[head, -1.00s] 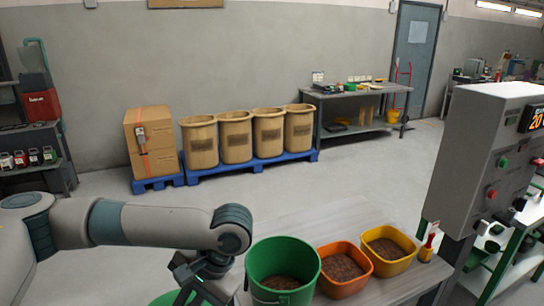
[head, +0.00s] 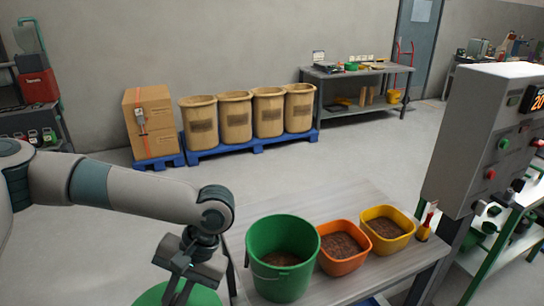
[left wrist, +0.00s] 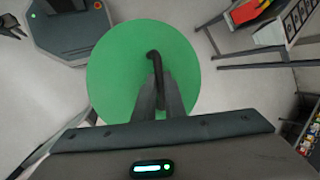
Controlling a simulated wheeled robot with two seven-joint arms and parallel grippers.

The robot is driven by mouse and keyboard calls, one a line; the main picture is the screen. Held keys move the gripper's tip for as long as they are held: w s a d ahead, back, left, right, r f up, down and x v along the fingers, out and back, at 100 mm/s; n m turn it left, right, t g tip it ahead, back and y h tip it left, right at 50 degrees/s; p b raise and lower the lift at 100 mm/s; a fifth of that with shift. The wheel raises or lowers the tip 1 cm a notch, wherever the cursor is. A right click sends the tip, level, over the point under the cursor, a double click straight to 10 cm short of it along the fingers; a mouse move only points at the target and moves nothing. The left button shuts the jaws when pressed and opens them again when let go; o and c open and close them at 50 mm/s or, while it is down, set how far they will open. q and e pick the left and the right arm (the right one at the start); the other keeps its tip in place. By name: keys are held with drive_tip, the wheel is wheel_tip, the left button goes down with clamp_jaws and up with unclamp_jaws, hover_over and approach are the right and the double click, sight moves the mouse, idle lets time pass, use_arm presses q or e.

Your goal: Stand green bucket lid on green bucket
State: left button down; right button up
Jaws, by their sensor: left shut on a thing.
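The green bucket (head: 283,240) stands upright and open on the table, with brown grainy material inside. The green bucket lid (head: 204,296) hangs at the bottom edge of the head view, left of the bucket and apart from it. The lid fills the middle of the left wrist view as a green disc (left wrist: 115,75) with a dark handle (left wrist: 157,70). My left gripper (head: 178,290) is shut on that handle; its fingers (left wrist: 158,98) show in the left wrist view. My right gripper does not show in the head view.
An orange tub (head: 342,247) and a yellow tub (head: 387,229) with brown material stand right of the bucket on the grey table (head: 330,205). A grey control box (head: 478,140) rises at the right. Floor is free left of the table.

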use_arm(q)
drive_tip(key=shift+w+a+r, duration=0.1)
drive_tip(key=shift+a, duration=0.05)
wheel_tip(320, 180, down, 8)
drive_tip(key=b, duration=0.7)
drive_tip(key=shift+r, duration=0.2)
drive_tip(key=shift+r, duration=0.1)
idle(1.1)
